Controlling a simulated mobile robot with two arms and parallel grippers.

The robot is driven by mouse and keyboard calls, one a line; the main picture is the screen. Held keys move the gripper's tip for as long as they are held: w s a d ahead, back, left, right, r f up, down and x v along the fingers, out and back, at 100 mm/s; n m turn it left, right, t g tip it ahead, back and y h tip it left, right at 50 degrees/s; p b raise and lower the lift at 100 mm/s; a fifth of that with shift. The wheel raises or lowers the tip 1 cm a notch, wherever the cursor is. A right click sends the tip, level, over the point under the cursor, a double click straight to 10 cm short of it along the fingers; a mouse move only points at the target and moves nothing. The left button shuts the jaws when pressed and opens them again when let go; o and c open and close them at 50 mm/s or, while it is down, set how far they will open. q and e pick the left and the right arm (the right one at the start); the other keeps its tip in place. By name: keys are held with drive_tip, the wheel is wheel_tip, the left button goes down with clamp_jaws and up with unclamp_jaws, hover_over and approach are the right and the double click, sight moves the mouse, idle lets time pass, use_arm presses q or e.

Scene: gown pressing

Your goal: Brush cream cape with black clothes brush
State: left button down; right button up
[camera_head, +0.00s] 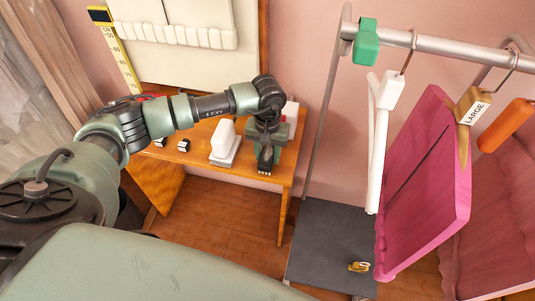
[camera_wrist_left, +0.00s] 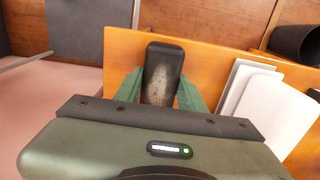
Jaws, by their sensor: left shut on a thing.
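My left gripper (camera_head: 266,140) reaches over the right end of the wooden table, pointing down. It is shut on the black clothes brush (camera_head: 265,158), whose dark end shows below the fingers. In the left wrist view the brush (camera_wrist_left: 162,62) sits between the two green fingers (camera_wrist_left: 160,92), with a pale worn patch on its face. I cannot tell whether the brush touches the tabletop. What seems to be the cream cape (camera_head: 180,35), with a puffed scalloped edge, hangs on a cream board at the back wall, cut by the top of the picture. My right gripper is not in view.
On the table (camera_head: 285,170) a white block-like thing (camera_head: 224,147) stands left of the gripper, with small black items farther left. A yellow measuring strip (camera_head: 120,60) stands by the board. At right, a metal rack (camera_head: 450,47) holds pink garments (camera_head: 425,180) above a dark base (camera_head: 325,240).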

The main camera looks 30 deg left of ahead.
sight(268, 154)
use_arm(q)
drive_tip(key=shift+r+p, duration=1.15)
drive_tip(key=shift+r, duration=1.7)
